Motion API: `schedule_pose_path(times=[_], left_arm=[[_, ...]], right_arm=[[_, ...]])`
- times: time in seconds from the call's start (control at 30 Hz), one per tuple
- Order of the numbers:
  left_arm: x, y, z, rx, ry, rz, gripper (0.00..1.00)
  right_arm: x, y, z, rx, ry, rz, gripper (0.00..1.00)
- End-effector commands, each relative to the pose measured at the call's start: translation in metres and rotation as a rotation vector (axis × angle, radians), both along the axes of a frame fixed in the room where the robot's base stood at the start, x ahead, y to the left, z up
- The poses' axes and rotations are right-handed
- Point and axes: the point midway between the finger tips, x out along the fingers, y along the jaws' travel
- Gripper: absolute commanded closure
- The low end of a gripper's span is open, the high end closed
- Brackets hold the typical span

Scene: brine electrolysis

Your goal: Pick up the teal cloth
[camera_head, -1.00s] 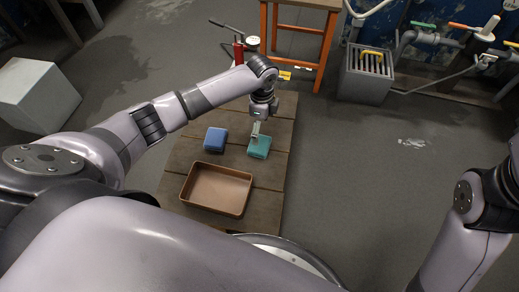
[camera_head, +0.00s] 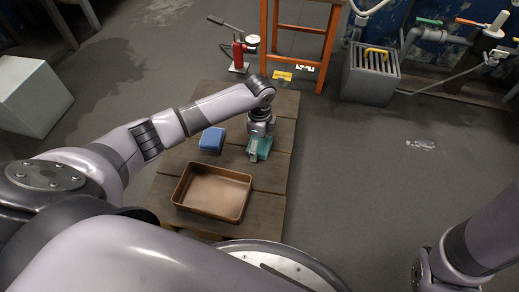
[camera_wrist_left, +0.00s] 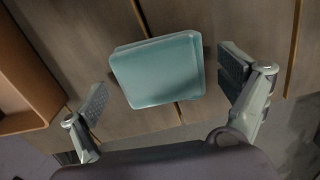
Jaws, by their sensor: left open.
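The teal cloth (camera_head: 263,146) is a folded, flat square pad on the wooden table, to the right of the blue cloth. In the left wrist view the teal cloth (camera_wrist_left: 157,70) lies between the spread fingers. My left gripper (camera_head: 257,153) is over the teal cloth and hides part of it in the head view. In the left wrist view my left gripper (camera_wrist_left: 163,92) is open, with a finger on each side of the cloth and gaps between. My right arm shows at the right edge of the head view, but its gripper is out of view.
A blue folded cloth (camera_head: 212,139) lies left of the teal one. A brown tray (camera_head: 188,209) stands on the wooden table (camera_head: 269,178) nearer me. A red pump (camera_head: 238,55) and an orange stand (camera_head: 294,57) are beyond the table. A grey grated box (camera_head: 367,85) is at the back right.

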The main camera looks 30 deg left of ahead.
Motion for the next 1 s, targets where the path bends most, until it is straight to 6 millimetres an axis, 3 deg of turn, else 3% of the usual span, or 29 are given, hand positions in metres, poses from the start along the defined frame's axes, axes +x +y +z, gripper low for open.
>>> schedule_pose_path(times=[0.33,1.0], left_arm=[[0.0002,-0.0001,-0.0037,0.000,-0.001,0.000,0.06],[0.0002,-0.0001,-0.0037,0.000,-0.001,0.000,0.51]], right_arm=[[-0.0046,0.0003,0.0012,0.000,-0.012,-0.001,0.60],[-0.0049,0.0004,0.0010,-0.001,-0.013,0.000,0.60]])
